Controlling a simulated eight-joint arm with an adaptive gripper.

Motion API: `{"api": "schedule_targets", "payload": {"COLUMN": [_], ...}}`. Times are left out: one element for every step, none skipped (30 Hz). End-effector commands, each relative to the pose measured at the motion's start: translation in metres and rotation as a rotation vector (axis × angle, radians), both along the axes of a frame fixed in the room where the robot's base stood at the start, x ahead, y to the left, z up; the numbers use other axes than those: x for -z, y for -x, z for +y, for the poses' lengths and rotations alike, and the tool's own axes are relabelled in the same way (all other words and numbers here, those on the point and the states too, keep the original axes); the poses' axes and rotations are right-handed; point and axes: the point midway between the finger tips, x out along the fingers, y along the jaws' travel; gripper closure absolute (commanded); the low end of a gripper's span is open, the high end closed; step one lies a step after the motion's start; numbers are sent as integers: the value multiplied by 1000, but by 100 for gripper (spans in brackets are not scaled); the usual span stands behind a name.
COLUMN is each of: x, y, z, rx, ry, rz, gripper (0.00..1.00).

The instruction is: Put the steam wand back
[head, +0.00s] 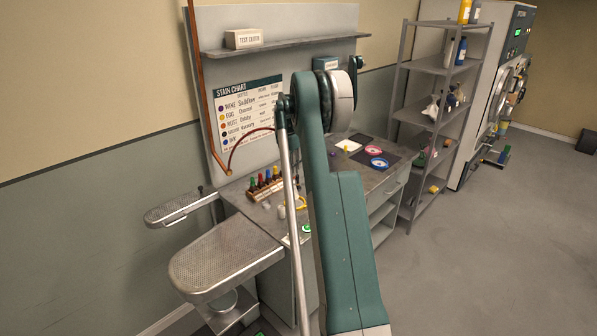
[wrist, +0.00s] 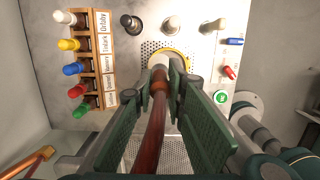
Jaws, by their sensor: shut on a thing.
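In the wrist view my gripper (wrist: 165,72), with its green finger pads, is shut on the steam wand (wrist: 160,86). A red-brown hose (wrist: 150,138) runs from the wand towards the camera. The wand's pale front end lies close to a yellow ring (wrist: 184,56) on the bench; I cannot tell whether it is inside, touching or above it. In the head view the hose (head: 247,137) arcs from a copper pipe (head: 201,90) to behind my arm, which hides my gripper and the wand. The yellow ring (head: 300,202) shows partly beside my arm.
A rack of coloured-cap bottles (wrist: 92,60) stands left of the wand, with several dark and pale knobs or bottles (wrist: 171,24) beyond it. A green button (wrist: 220,97) lies to the right. Perforated pressing boards (head: 225,258) stand at the bench's near left. Shelves (head: 440,65) stand right.

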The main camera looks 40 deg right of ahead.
Motion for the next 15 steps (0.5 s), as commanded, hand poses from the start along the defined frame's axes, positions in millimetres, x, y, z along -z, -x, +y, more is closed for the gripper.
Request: {"api": "schedule_targets", "payload": {"x": [-1,1,3,4,6,8,10,12,15,17,18,20,22,23,25], "y": [-9,-13,-18,-23,-28,-34,-38,-42,-48,-51,-55,-59,-61,-64,-66], "z": [11,18,26,33,40,49,56,64,73,79,85,93,98,102,107], "rx": [-5,-5,-4,-4,-5,-5,-4,-5,-5,-4,-3,-4,-4,-3,-2], "ry": [0,0,0,0,0,0,0,0,0,0,0,0,0,0,0], "rz": [1,1,1,1,1,1,1,1,1,1,0,1,1,0,0], "gripper": [100,100,100,100,100,100,100,100,100,100,100,100,100,100,100]}}
